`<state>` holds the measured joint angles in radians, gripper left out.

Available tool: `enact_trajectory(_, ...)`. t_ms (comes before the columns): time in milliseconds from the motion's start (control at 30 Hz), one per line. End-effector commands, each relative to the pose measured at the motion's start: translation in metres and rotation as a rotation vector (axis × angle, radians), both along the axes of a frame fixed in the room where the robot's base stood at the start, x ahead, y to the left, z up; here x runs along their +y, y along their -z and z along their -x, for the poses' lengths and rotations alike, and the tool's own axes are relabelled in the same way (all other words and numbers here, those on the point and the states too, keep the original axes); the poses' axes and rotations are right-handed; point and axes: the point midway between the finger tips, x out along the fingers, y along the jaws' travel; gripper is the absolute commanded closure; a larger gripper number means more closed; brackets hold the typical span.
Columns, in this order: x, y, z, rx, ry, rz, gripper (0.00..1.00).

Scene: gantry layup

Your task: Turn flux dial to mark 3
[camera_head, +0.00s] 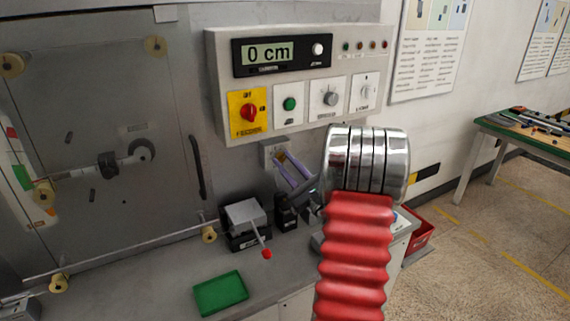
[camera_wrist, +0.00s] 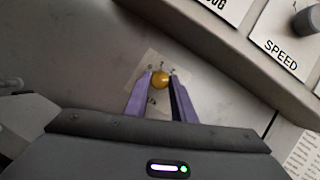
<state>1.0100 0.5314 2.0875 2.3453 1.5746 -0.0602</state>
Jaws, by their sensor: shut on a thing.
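A small brass-yellow dial knob (camera_wrist: 161,80) sits on a pale plate (camera_wrist: 148,66) on the grey wall. Small marks show along the plate's upper edge; a label below the knob is mostly hidden. I cannot tell which mark the dial points to. My gripper (camera_wrist: 160,82) has its two purple fingers on either side of the knob, shut on it. In the head view the plate (camera_head: 269,149) is just below the control box, and my gripper (camera_head: 282,158) reaches it from the lower right. My fingers partly cover the knob there.
The control box (camera_head: 219,75) above has a display reading 0 cm, a red switch (camera_head: 249,113), a green button (camera_head: 290,104) and knobs. Below are a black-and-grey device with a red-tipped lever (camera_head: 266,254) and a green tray (camera_head: 221,292) on the bench.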

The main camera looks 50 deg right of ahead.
Motion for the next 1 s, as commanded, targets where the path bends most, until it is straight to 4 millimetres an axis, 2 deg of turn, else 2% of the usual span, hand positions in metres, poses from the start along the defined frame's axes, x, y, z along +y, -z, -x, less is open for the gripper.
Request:
enact_trajectory(33, 0.001, 0.0078, 0.0001, 0.003, 0.002, -0.044, 0.99)
enact_trajectory(400, 0.0025, 0.0086, -0.0002, -0.051, 0.002, -0.218, 1.0)
enact_trajectory(900, 0.0031, 0.0086, -0.0006, -0.058, 0.001, -0.239, 0.99)
enact_trajectory(933, 0.0032, 0.0085, -0.0007, -0.058, 0.001, -0.238, 0.75)
enact_trajectory(1000, 0.0031, 0.0076, -0.0007, -0.06, 0.001, -0.237, 0.7)
